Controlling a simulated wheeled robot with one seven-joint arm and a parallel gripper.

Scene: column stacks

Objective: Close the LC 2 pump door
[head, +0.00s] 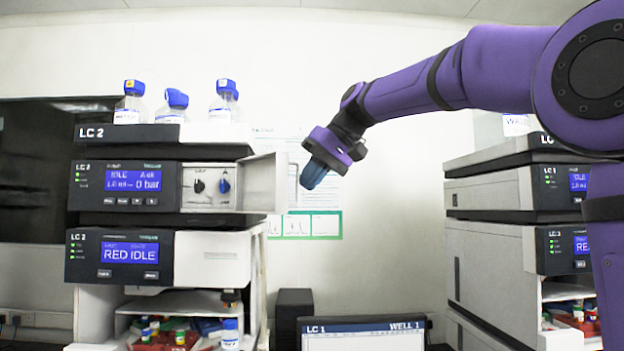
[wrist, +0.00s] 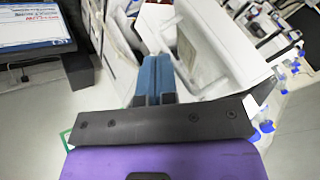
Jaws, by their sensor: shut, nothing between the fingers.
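The LC 2 stack (head: 112,135) stands at the left in the head view. Its pump module (head: 90,188) has a display with blue lettering panels reading IDLE and 0 bar. The pump door (head: 264,184) is a pale panel standing open, swung out at the module's right side. The uncovered bay (head: 207,203) shows a black knob and a blue knob. My gripper (head: 310,180), with blue fingers, is shut and empty just right of the door's outer edge and points down. In the wrist view the shut fingers (wrist: 155,70) lie close beside a pale panel; contact cannot be told.
Bottles with blue caps (head: 226,102) stand on top of the LC 2 stack. A second stack (head: 492,190) stands at the right, behind my arm. A monitor (head: 362,334) sits low in the middle, with a dark box (head: 294,310) beside it. The space between the stacks is open.

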